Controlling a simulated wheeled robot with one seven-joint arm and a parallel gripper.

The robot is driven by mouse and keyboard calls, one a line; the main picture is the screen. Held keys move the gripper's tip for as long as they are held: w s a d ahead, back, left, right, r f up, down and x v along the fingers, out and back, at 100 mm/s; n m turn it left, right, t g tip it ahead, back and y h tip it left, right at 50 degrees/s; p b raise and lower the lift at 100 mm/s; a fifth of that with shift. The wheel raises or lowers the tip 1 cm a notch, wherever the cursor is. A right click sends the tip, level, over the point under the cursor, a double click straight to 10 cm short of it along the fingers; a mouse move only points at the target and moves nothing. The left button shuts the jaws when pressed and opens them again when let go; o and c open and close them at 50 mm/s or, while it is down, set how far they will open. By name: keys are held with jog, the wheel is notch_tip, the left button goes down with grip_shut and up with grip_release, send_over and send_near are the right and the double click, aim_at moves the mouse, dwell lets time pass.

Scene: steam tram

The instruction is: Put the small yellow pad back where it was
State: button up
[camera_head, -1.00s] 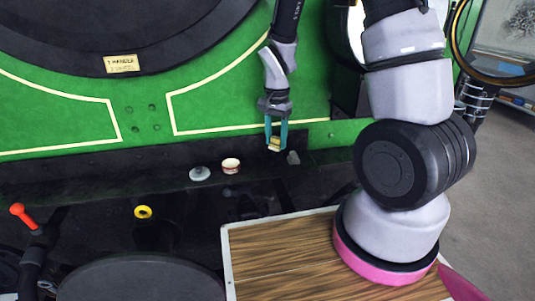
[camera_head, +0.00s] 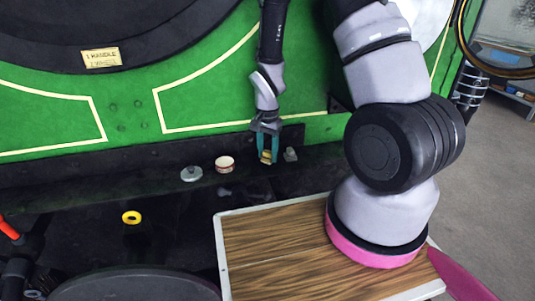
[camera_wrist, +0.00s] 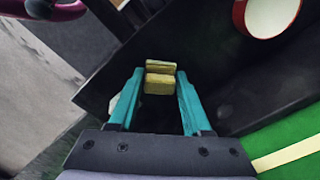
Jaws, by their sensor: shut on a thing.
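The small yellow pad (camera_head: 267,157) is between the teal fingers of my gripper (camera_head: 267,152), which is shut on it. In the wrist view the pad (camera_wrist: 159,83) spans the two fingertips (camera_wrist: 160,88). It shows there as two yellowish faces with a dark line between them. My gripper points down at the dark ledge (camera_head: 120,186) below the green panel, between a red-and-white cup and a small grey piece. I cannot tell whether the pad touches the ledge.
The red-and-white cup (camera_head: 225,164) and a grey round lid (camera_head: 191,173) stand left of my gripper. The small grey piece (camera_head: 290,154) is close on its right. A yellow ring (camera_head: 131,217) lies nearer the front left. A wood-topped board (camera_head: 270,245) is in front.

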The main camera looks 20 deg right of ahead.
aim_at(268, 152)
jog(key=shift+f, duration=0.35)
jog(key=shift+f, duration=0.1)
jog(key=o, duration=1.2)
notch_tip(268, 152, up, 12)
